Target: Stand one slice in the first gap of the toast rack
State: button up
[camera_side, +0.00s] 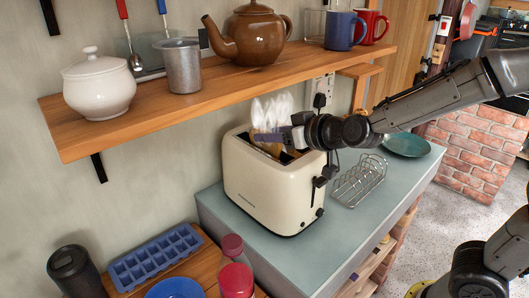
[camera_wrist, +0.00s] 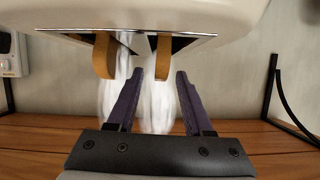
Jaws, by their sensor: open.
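The cream toaster (camera_side: 272,195) stands on the pale counter, steam rising from its slots; its top also shows upside down in the wrist view (camera_wrist: 200,15). Two browned slices stick out of the slots in the wrist view, a left slice (camera_wrist: 104,56) and a right slice (camera_wrist: 163,56). My gripper (camera_wrist: 159,75) is open, its purple fingers to either side of the right slice's exposed end. I see no contact. In the side view my gripper (camera_side: 270,137) is just over the toaster and partly covers the slices. The wire toast rack (camera_side: 360,182) stands empty right of the toaster.
A wooden shelf (camera_side: 225,85) with a sugar pot, metal cup, brown teapot (camera_side: 252,35) and mugs runs above and behind the toaster. A teal plate (camera_side: 407,144) lies beyond the rack. Bare counter lies before the rack.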

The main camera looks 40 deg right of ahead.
jog(key=x, duration=0.3)
jog(key=shift+w+f, duration=0.15)
grip_shut()
